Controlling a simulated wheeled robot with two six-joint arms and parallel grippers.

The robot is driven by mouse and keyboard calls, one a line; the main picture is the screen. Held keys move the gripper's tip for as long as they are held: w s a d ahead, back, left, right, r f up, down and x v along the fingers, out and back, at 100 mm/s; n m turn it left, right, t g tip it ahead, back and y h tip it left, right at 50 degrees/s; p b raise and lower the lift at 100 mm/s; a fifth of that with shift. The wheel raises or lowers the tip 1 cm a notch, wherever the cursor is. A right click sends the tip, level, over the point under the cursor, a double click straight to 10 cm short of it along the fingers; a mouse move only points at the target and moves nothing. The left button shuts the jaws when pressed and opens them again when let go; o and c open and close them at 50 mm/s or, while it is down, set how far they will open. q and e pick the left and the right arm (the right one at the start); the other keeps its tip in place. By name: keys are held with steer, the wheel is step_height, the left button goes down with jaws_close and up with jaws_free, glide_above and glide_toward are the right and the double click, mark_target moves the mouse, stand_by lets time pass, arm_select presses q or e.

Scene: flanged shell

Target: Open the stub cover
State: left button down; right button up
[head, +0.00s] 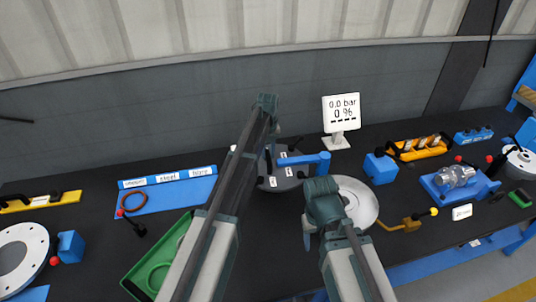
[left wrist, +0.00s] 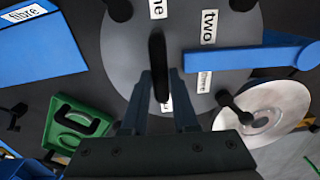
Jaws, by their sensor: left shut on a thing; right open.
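The stub cover is a dark grey disc (head: 297,183) with small white labels and black knobs; it also fills the top of the left wrist view (left wrist: 128,45). A blue swing arm (head: 308,160) reaches over it from the right. My left gripper (left wrist: 160,92) is shut on a black bar handle (left wrist: 157,55) above the cover; in the head view my arm hides the grip. A pale metal disc (head: 362,203) lies right of the cover. My right gripper (head: 308,238) is open, low in front of the pale disc, mostly hidden by its arm.
A display (head: 341,113) reads 0.0 bar and 0 %. A green tray (head: 140,272) and a blue labelled board (head: 185,192) stand left. A blue block (head: 381,168), an orange rack (head: 420,150) and an orange-brown lever (head: 402,223) stand right.

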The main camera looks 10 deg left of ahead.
stand_by(0.3)
arm_select(q)
steer(key=c, duration=0.7)
jaws_free()
steer(key=shift+r, duration=0.15)
step_height(320, 180, up, 14)
steer(key=p, duration=1.3)
steer(key=shift+f+p, duration=0.25)
steer(key=shift+p, duration=0.15)
